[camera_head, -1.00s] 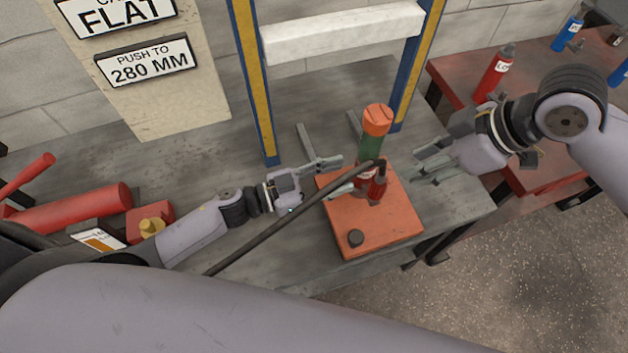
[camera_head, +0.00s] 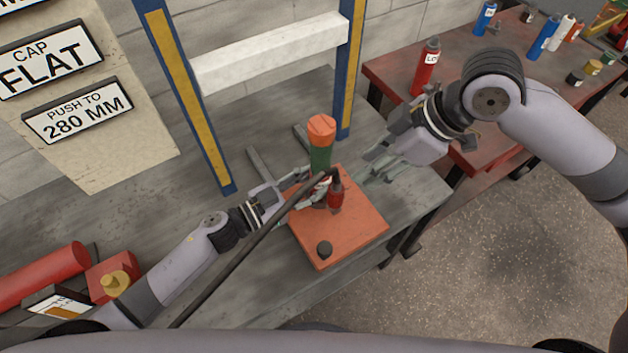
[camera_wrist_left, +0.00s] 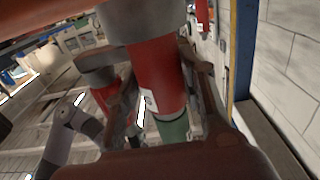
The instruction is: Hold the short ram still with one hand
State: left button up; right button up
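The short ram (camera_head: 321,157) stands upright on the orange base (camera_head: 349,244), with an orange cap, green section and red lower body. My left gripper (camera_head: 308,186) is at its lower body from the left. In the left wrist view, the red body (camera_wrist_left: 160,75) and green part (camera_wrist_left: 174,130) lie between my left fingers (camera_wrist_left: 165,100). I cannot tell whether both fingers press on it. My right gripper (camera_head: 374,165) is open and empty, to the right of the ram and apart from it.
A small red coupler (camera_head: 335,194) with a black hose (camera_head: 242,252) stands in front of the ram; the hose runs to the lower left. The blue-yellow frame (camera_head: 180,95) with a white crossbar (camera_head: 268,52) rises behind. A red bottle (camera_head: 426,66) stands on the red side table.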

pick_arm(q)
grip_shut()
dwell(0.8)
